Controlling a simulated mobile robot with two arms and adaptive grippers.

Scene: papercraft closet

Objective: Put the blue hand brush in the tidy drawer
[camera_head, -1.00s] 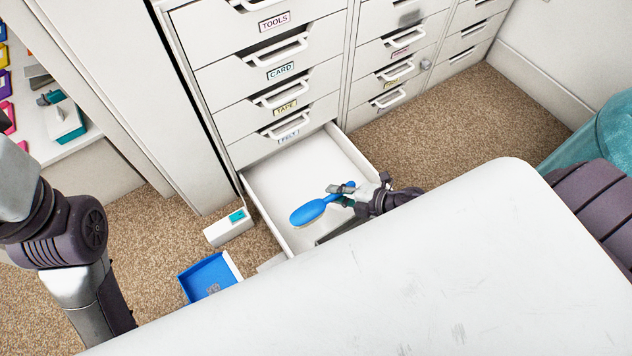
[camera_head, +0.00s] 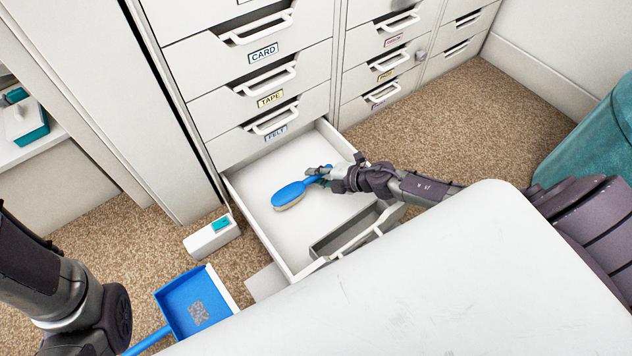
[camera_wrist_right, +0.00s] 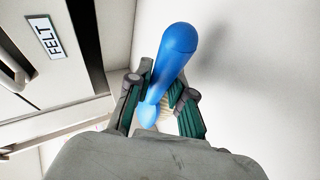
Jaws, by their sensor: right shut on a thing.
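The blue hand brush (camera_head: 291,195) is in my right gripper (camera_head: 325,176), which is shut on its handle. The brush is over the open bottom drawer (camera_head: 262,172), its head pointing left and its pale bristles facing down. In the right wrist view the blue brush (camera_wrist_right: 178,58) runs between the two fingers (camera_wrist_right: 158,105), with the white drawer floor behind it. I cannot tell how high the brush is above the floor. My left arm shows at the lower left of the head view, but its gripper is out of view.
A grey compartment (camera_head: 345,232) lies at the drawer's front. A blue dustpan (camera_head: 197,302) with debris and a white box (camera_head: 212,237) with a teal patch are on the carpet. The closed felt drawer (camera_head: 262,137) is above. A teal bin (camera_head: 590,145) stands at right.

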